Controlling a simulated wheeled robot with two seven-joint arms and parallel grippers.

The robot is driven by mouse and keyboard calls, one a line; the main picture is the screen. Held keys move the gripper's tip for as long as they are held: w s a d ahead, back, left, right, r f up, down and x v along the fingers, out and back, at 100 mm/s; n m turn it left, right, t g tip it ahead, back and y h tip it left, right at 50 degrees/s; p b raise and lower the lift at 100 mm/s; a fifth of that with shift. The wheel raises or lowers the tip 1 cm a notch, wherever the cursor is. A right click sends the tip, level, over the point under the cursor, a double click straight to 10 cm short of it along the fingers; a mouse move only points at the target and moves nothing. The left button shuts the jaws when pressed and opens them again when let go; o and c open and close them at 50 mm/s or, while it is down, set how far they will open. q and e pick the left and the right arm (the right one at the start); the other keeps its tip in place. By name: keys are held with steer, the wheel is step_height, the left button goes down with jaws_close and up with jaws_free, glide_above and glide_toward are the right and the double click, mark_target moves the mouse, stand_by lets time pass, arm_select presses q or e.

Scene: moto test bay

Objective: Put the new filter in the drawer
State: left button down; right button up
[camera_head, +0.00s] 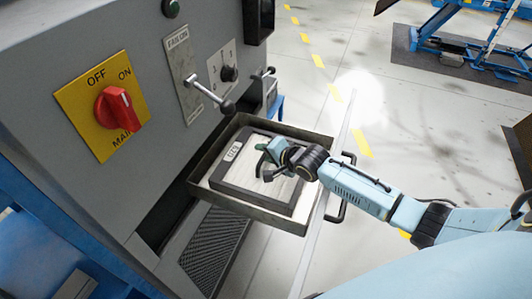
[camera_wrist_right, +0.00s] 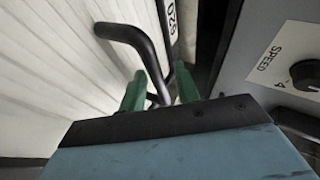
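The drawer (camera_head: 222,132) is pulled out of the grey cabinet, seen in the head view. The filter, with a dark frame (camera_head: 235,180), a pale face and a numbered label, lies flat inside the drawer's walls. My right gripper (camera_head: 268,160) is over the filter's face. In the right wrist view its green fingers (camera_wrist_right: 161,85) stand apart on either side of a black bent handle (camera_wrist_right: 128,36), with small gaps visible. The filter's pale pleated face (camera_wrist_right: 60,75) fills the left there. My left gripper is not in view.
The cabinet carries a red rotary switch (camera_head: 114,107) on a yellow plate and a lever (camera_head: 208,92) above the drawer. A black handle (camera_head: 347,188) is on the drawer's front. Open floor lies beyond, with a blue lift (camera_head: 450,38) at the upper right.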

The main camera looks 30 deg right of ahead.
steer(key=p+v, duration=0.2)
steer(key=v, duration=1)
steer(key=shift+r, duration=0.1)
